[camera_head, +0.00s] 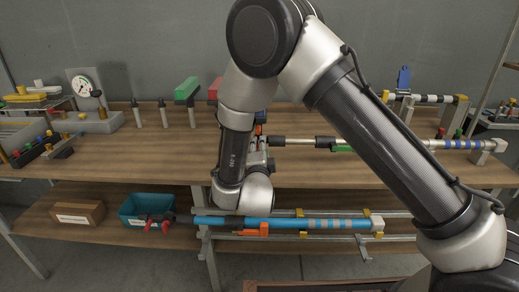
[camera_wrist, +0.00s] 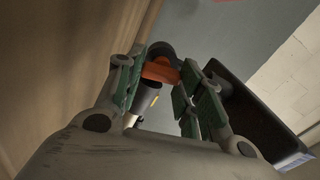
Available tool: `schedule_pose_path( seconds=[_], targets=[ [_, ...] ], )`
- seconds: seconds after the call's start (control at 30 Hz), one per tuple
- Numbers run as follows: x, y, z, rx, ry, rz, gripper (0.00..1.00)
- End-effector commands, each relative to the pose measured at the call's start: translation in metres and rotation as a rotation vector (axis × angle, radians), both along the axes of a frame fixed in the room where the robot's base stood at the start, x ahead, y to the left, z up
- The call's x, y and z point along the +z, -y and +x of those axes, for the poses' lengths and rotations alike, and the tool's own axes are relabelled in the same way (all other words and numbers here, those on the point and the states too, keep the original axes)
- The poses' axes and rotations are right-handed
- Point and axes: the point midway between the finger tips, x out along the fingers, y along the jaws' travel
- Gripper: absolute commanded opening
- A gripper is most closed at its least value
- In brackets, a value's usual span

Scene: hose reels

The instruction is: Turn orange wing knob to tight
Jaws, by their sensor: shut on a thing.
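The orange wing knob (camera_wrist: 160,71) sits between the fingertips of my gripper (camera_wrist: 158,68) in the wrist view, with a dark round part behind it and a grey cylinder below it. My gripper is shut on the knob. In the head view my gripper (camera_head: 262,155) is mostly hidden behind my wrist, at the bench near the dark end of a silver rod (camera_head: 300,140). A small patch of orange (camera_head: 258,129) shows just above it. The knob's tightness mark cannot be made out.
A blue tube (camera_head: 260,223) lies on rails below the bench top. A teal bin (camera_head: 145,208) and a wooden box (camera_head: 78,213) stand on the lower shelf. A gauge (camera_head: 84,84) and several upright handles stand to the left. A dark bin (camera_wrist: 250,108) is right of my fingers.

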Motion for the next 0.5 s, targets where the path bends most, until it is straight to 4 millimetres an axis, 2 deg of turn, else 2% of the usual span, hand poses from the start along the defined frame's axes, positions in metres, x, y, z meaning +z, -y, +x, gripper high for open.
schedule_pose_path(
  seconds=[0.23, 0.5],
  targets=[
    [-0.0014, 0.0005, -0.0004, 0.000, 0.002, 0.129, 0.13],
    [-0.0018, 0.0005, -0.0004, 0.000, 0.005, 0.192, 0.13]
  ],
)
